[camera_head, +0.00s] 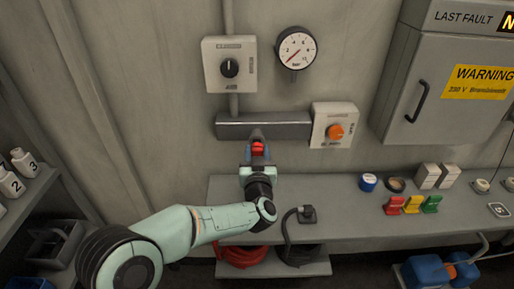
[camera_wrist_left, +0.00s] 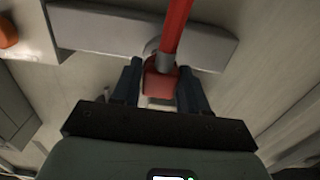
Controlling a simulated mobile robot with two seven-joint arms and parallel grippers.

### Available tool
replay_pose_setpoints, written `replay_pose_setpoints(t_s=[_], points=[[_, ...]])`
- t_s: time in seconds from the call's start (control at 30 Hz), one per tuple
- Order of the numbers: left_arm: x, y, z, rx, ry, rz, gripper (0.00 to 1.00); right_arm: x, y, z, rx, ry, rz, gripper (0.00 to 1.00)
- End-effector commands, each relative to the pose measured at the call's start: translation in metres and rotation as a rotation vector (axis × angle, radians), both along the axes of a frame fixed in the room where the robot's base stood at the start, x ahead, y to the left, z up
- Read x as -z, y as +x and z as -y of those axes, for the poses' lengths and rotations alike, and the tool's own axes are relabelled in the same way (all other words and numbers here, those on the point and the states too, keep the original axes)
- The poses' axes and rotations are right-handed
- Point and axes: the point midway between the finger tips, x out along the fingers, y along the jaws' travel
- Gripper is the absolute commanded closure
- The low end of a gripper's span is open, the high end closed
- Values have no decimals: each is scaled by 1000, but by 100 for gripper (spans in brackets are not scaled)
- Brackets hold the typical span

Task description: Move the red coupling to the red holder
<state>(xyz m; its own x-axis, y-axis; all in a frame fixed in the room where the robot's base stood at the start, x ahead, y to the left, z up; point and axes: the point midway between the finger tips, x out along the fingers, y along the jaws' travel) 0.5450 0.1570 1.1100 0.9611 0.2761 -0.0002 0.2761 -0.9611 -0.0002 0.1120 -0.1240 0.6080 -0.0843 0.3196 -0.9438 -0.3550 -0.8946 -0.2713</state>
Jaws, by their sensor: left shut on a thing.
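The red coupling (camera_head: 258,148) is between the fingers of my left gripper (camera_head: 258,152), in front of the wall. In the left wrist view, the coupling (camera_wrist_left: 160,84) is a red block with a grey collar and a red hose (camera_wrist_left: 176,25) running to the top edge. The left gripper (camera_wrist_left: 161,88) is shut on it there, one dark finger on each side. The red holder (camera_head: 393,205) stands on the bench at the right, beside a yellow-orange and a green one. The gripper is well to its left and higher. My right gripper is not in view.
A grey wall rail (camera_head: 290,126) is close behind the gripper. An orange-knob box (camera_head: 334,126) is to its right. The grey bench (camera_head: 345,213) also bears a blue-sided can (camera_head: 368,182) and a black hose fitting (camera_head: 307,214). A red hose coil (camera_head: 242,256) lies below.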

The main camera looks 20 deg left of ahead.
Motion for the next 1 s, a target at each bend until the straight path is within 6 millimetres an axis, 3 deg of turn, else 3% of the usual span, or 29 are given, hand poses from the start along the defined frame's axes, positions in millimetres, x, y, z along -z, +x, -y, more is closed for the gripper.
replay_pose_setpoints(t_s=[1.0], points=[[-1, -38, 11, -1, 0, 2, 100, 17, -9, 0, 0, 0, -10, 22]])
